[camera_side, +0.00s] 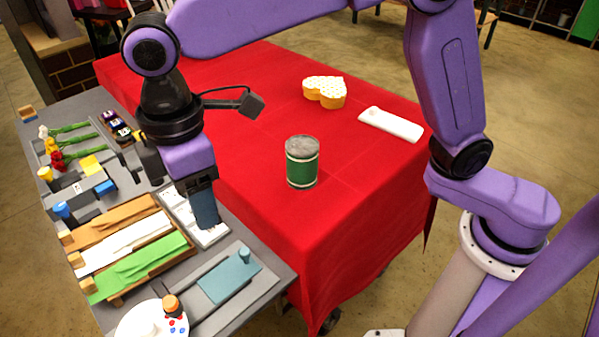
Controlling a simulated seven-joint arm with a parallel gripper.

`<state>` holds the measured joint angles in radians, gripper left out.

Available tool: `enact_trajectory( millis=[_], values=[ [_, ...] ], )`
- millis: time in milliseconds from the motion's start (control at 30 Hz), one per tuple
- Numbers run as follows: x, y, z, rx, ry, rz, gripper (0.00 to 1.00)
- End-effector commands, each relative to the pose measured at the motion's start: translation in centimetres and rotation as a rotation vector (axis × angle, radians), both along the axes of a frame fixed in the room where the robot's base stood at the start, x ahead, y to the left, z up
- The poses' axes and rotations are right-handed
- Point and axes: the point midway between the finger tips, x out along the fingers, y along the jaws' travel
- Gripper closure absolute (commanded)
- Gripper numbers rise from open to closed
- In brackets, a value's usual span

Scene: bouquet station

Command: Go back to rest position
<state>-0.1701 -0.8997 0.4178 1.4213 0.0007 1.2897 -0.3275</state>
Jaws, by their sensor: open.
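My gripper (178,186) hangs at the end of my purple arm over the grey station (268,268) on the left. Its jaws are open, and I see nothing held between them. One dark finger is over the white slotted tray (212,238). The gripper hides part of that tray and of the station behind it. I cannot tell how high the fingertips are above it.
A green can (302,168) stands upright on the red-covered table (370,220). Behind it are a yellow heart-shaped box (324,94) and a white slab (391,124). The station holds flowers (68,155), colored sheets (138,266) and a teal board (228,280).

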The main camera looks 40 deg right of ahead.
Motion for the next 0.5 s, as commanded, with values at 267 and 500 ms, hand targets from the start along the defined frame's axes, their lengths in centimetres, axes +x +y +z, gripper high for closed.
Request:
enact_trajectory(
  millis=[267, 500],
  values=[
    [-3.7, -11.0, -0.3, 0.007, -0.002, -0.1, 0.43],
    [-8.4, -20.6, -2.0, 0.013, -0.002, -0.185, 0.43]
  ],
)
